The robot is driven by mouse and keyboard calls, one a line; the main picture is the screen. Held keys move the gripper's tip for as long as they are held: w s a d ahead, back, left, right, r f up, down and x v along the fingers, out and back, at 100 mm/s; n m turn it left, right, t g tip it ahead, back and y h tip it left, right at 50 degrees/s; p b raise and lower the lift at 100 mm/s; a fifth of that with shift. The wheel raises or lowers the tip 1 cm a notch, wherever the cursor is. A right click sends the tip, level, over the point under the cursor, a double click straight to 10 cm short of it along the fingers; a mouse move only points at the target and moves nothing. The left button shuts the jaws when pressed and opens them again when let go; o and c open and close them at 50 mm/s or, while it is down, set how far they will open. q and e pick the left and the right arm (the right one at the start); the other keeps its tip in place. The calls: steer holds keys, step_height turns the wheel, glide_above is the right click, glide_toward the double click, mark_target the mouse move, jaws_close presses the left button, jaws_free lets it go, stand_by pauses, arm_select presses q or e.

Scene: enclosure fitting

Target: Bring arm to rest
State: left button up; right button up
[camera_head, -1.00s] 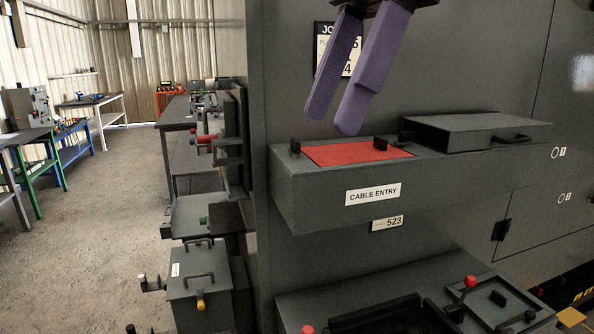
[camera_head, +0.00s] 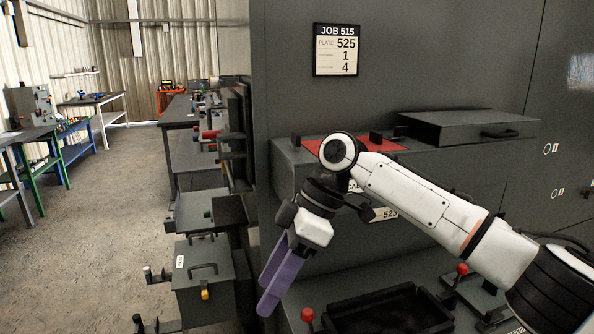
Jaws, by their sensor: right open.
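My right gripper (camera_head: 275,283) has purple fingers and hangs pointing down at the front left of the enclosure. It looks empty, and its fingers lie nearly in line in this view. My white right arm comes in from the lower right and crosses in front of the cable entry box (camera_head: 284,178). The red top (camera_head: 394,145) of that box shows partly behind the arm, and its label is mostly covered. My left gripper is not in view.
A job sign (camera_head: 336,50) hangs on the grey enclosure wall. A grey lidded box (camera_head: 465,127) stands right of the red top. A black tray (camera_head: 390,310) and red knobs are below the arm. Workbenches line the left; the floor (camera_head: 110,200) between is clear.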

steer(key=s+a+f+m+t+y, duration=0.1)
steer(key=s+f+m+t, duration=0.15)
steer(key=f, duration=0.75)
steer(key=s+f+m+t+y, duration=0.15)
steer(key=f+m, duration=0.25)
steer(key=f, duration=0.5)
steer(key=s+a+f+m+t+y, duration=0.1)
steer(key=s+f+m+t, duration=0.15)
steer(key=f, duration=0.75)
steer(key=s+d+f+m+t+h, duration=0.2)
steer(key=s+d+f, duration=0.3)
steer(key=s+d, duration=0.4)
steer(key=s+d+f+m+t+h, duration=0.2)
steer(key=s+d+f+m+h, duration=0.2)
steer(key=s+d, duration=0.4)
steer(key=d+f+m, duration=0.1)
steer(key=d, duration=0.5)
steer(key=shift+s+m+h, duration=0.3)
steer(key=shift+s+h, duration=0.05)
steer(key=shift+s, duration=0.05)
